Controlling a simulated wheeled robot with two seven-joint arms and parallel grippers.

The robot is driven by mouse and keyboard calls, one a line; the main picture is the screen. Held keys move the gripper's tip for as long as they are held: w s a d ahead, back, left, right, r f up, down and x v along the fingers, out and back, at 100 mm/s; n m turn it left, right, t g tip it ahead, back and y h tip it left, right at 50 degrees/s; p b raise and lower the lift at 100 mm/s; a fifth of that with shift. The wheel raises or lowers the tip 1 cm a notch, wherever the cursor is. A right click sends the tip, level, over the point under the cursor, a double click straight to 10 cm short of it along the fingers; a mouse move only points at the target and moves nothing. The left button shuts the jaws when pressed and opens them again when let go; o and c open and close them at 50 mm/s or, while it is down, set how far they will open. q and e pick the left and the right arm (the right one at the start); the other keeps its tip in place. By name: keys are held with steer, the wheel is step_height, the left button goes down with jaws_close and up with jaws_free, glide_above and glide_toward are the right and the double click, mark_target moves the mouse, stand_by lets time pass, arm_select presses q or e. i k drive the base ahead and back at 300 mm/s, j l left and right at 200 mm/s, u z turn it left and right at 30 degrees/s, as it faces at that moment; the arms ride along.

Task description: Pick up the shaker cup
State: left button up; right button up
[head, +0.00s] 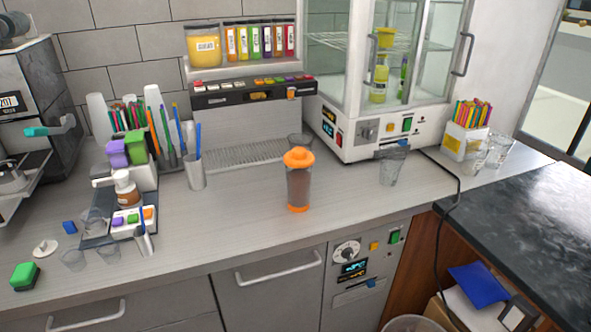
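The shaker cup (299,183) stands upright on the grey counter, near the middle of the head view. It has an orange lid, a clear body with brown contents and an orange base. Nothing touches it from the front, and its whole near side shows. A clear glass stands just behind it, partly hidden. Neither of my grippers is in the head view.
The counter (235,222) is clear left and right of the shaker. A dispenser (255,92) stands behind it, a glass-doored cabinet (385,70) behind right. A dark glass (391,167) stands right.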

mark_target(298, 181)
steer(key=k+l, duration=0.1)
steer(key=l, duration=0.7)
steer(key=k+l, duration=0.15)
steer(key=l, duration=0.25)
steer(key=u, duration=0.05)
